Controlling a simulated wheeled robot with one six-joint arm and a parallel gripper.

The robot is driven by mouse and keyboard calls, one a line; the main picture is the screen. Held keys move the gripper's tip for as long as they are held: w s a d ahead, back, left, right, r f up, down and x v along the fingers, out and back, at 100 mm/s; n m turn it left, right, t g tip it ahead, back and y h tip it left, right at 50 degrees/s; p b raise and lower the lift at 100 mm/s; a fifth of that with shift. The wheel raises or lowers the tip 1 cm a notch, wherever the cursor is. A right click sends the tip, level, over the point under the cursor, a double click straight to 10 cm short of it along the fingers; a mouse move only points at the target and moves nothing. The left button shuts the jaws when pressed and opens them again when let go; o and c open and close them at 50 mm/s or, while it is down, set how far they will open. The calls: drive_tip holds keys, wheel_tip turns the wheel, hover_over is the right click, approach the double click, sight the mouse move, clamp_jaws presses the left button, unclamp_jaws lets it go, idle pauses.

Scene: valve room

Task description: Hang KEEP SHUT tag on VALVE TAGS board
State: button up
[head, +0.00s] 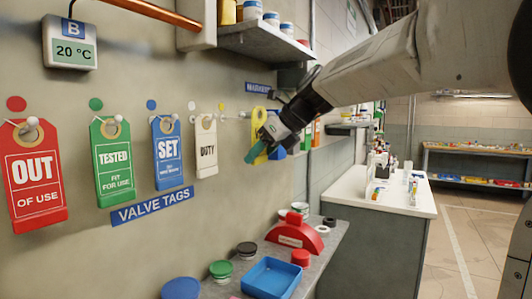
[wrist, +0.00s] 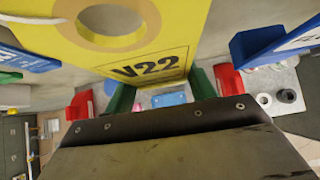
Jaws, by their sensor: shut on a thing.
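A yellow tag (head: 259,124) is at my gripper (head: 257,150); its words are unreadable in the head view. In the wrist view the yellow tag (wrist: 140,45) shows a ringed hole and "V22", with its lower edge between my green fingers (wrist: 162,92). My gripper is shut on it, close to the wall. I cannot tell if it touches a peg. The VALVE TAGS sign (head: 153,207) is at left, below hanging tags: red OUT OF USE (head: 36,172), green TESTED (head: 114,163), blue SET (head: 167,155) and white DUTY (head: 206,147). Right of DUTY, a peg (head: 222,118) under a yellowish dot is bare.
A MARKERS sign (head: 258,88) is on the wall behind my gripper, with more coloured tags (head: 306,134) beyond it. Below stands a shelf with a blue tray (head: 271,278), a red holder (head: 294,234) and jars. A copper pipe (head: 155,12) and an upper shelf (head: 265,42) jut out above.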

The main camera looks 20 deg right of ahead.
drive_tip(key=w+a+f, duration=0.1)
drive_tip(key=w+a, duration=0.3)
drive_tip(key=w, duration=0.2)
drive_tip(key=shift+a+f, duration=0.2)
drive_tip(key=shift+f, duration=0.05)
idle(0.6)
idle(0.5)
drive_tip(key=o, duration=1)
drive_tip(key=shift+o, duration=0.2)
